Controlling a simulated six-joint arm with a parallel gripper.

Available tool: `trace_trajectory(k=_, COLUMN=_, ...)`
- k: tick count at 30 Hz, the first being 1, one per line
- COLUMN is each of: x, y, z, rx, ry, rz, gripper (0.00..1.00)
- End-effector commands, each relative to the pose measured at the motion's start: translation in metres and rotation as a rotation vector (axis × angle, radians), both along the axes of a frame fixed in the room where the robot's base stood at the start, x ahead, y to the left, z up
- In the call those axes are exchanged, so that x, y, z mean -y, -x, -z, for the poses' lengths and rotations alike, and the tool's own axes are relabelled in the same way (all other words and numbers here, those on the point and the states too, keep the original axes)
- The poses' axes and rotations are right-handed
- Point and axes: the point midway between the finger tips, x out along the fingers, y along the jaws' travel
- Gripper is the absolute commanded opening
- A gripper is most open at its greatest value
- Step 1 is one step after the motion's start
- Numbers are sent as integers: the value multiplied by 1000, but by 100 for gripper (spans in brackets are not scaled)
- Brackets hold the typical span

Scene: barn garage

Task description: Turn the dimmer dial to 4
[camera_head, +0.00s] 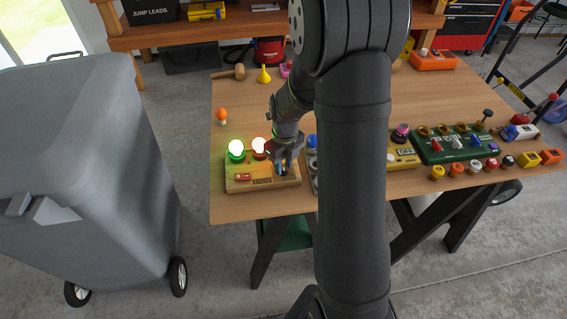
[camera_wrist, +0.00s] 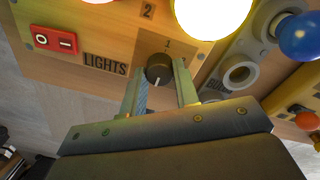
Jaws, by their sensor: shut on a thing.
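The dimmer dial (camera_wrist: 158,70) is a small black knob with a white mark, on the wooden LIGHTS panel (camera_wrist: 100,40). In the wrist view the mark points down the picture, toward my wrist. In the head view my gripper (camera_head: 283,166) is at the right end of the light panel (camera_head: 262,185) and hides the dial.
A red switch (camera_wrist: 54,39) is on the panel's left. A grey bin (camera_head: 85,170) stands left.

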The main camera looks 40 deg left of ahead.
Motion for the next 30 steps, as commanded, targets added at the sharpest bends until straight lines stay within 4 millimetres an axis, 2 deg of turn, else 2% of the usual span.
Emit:
trace_trajectory(k=9, x=0, y=-1, z=-1, rx=1, ry=-2, rz=2, gripper=5)
trace_trajectory(k=10, x=0, y=-1, z=-1, rx=1, ry=-2, rz=2, gripper=32)
trace_trajectory(k=13, x=0, y=0, z=-1, rx=1, ry=-2, rz=2, gripper=50)
trace_trajectory(k=23, x=0, y=0, z=-3, rx=1, ry=-2, rz=1, gripper=50)
trace_trajectory(k=26, x=-1, y=-1, z=-12, rx=2, ry=-3, rz=1, gripper=50)
trace_trajectory(k=30, x=-1, y=-2, z=-37, rx=4, ry=-5, rz=1, gripper=50)
